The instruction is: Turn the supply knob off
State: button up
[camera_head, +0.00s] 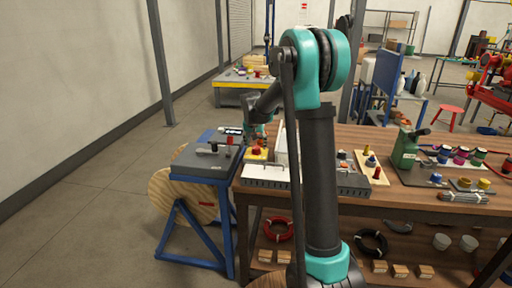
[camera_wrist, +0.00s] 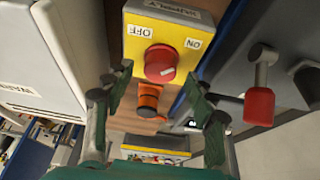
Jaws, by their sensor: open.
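The supply box (camera_wrist: 182,20) is yellow, with SUPPLY, OFF and ON labels that read upside down in the wrist view. Its red round knob (camera_wrist: 160,62) has a small white mark; I cannot tell which label it points to. My gripper (camera_wrist: 162,82) is open and empty, its two green-padded fingers spread to either side below the knob in the picture, apart from it. In the head view the yellow box (camera_head: 256,155) stands near the bench's left end, with my gripper (camera_head: 258,136) just above it and partly hiding it.
An orange-and-black part (camera_wrist: 148,100) lies beside the box between my fingers. A red-ended lever (camera_wrist: 260,104) on a dark plate rises close to the right finger. A light grey case (camera_wrist: 45,55) is at left. The blue-framed stand (camera_head: 205,165) adjoins the bench.

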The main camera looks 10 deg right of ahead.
jog(key=shift+x, duration=0.8)
jog(key=shift+c, duration=0.2)
jog(key=c, duration=1.1)
